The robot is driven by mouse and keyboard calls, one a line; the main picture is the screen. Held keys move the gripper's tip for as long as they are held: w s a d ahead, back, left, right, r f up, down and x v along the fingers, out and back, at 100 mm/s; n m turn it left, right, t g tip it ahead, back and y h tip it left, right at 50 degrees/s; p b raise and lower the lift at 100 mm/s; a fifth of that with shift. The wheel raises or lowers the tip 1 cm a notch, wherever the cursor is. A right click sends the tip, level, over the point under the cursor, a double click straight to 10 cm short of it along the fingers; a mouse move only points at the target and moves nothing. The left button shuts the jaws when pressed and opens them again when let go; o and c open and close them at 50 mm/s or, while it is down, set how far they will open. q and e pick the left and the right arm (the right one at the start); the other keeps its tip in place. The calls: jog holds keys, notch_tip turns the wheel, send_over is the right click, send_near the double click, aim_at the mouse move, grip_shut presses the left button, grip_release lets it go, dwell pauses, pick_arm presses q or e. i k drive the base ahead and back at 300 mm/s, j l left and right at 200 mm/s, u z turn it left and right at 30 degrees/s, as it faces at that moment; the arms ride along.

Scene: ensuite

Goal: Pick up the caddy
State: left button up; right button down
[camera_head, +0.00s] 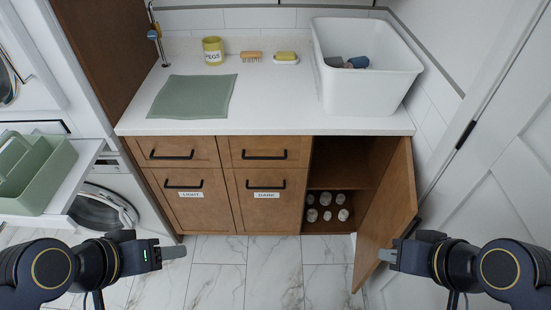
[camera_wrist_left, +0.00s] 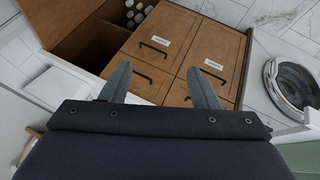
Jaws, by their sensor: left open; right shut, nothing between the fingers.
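The caddy (camera_head: 36,170) is a sage-green open carrier with a raised handle. It sits on a white pull-out shelf at the far left in the head view. A green patch at the lower right edge of the left wrist view (camera_wrist_left: 301,158) looks like part of it. My left gripper (camera_head: 175,253) is in front of the cabinets, to the right of and below the caddy, apart from it. Its two fingers stand apart and empty in the left wrist view (camera_wrist_left: 164,85). My right gripper (camera_head: 387,256) is beside the open cabinet door, far from the caddy, with nothing visible in it.
A white pull-out shelf (camera_head: 75,190) juts out above the washer (camera_head: 103,208). The cabinet door (camera_head: 388,215) stands open at right, with several bottles (camera_head: 327,214) inside. The counter (camera_head: 272,105) holds a white tub (camera_head: 362,95), a yellow pegs pot (camera_head: 213,51) and a green mat (camera_head: 193,96).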

aim_at(33, 168)
jog(key=u, duration=1.85)
jog(key=i+j+z, duration=0.1)
jog(key=i+j, duration=0.2)
jog(key=i+j+z, duration=0.25)
jog(key=i+j, duration=0.3)
jog(key=j, duration=0.15)
jog(key=i+j+z, duration=0.1)
jog(key=i+j, duration=0.15)
jog(key=i+j+z, duration=0.1)
jog(key=j, duration=0.4)
jog(key=i+j+z, duration=0.15)
jog(key=i+j, duration=0.2)
jog(key=i+j+z, duration=0.1)
jog(key=j, duration=0.4)
jog(key=i, duration=0.1)
